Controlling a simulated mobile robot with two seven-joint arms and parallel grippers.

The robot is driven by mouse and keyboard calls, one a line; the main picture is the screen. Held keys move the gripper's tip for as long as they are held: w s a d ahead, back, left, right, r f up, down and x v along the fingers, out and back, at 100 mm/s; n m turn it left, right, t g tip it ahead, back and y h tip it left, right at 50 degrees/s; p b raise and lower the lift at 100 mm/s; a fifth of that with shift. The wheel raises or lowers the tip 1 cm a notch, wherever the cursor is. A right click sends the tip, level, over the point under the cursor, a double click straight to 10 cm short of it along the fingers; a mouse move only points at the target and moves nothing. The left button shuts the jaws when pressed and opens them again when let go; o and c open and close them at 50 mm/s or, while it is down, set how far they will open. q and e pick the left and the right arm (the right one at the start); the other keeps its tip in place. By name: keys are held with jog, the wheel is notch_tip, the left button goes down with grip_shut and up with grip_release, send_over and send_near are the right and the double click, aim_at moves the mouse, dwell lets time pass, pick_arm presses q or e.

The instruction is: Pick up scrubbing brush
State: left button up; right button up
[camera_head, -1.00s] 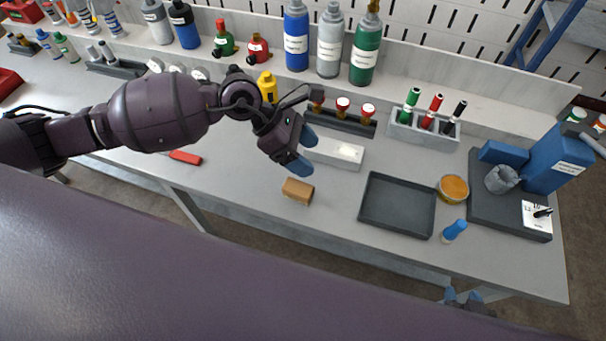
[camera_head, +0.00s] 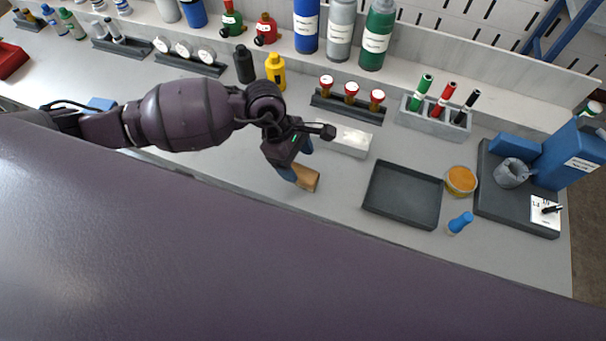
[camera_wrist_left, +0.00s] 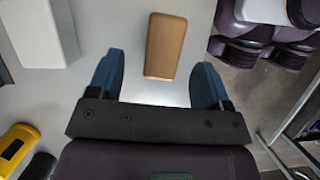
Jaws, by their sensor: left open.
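The scrubbing brush shows as a tan, wood-coloured block (camera_head: 309,178) near the front edge of the grey bench in the head view. My left gripper (camera_head: 294,162) is right above and beside it, pointing down, and covers its left end. Nothing is between the fingers. Its bristles cannot be seen. My right gripper is not in view.
A white box (camera_head: 349,141) lies just behind the brush. An empty dark tray (camera_head: 402,224) is to its right, with a blue-capped bottle (camera_head: 460,223) and an orange-topped dish (camera_head: 461,180) beyond. A yellow bottle (camera_head: 275,72) stands behind my left arm. The bench between brush and tray is clear.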

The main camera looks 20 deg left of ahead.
aim_at(301, 172)
pick_arm(q)
jog(key=x, duration=0.5)
jog(key=shift+s+a+f, duration=0.1)
jog(key=shift+s, duration=0.05)
jog(key=c, duration=1)
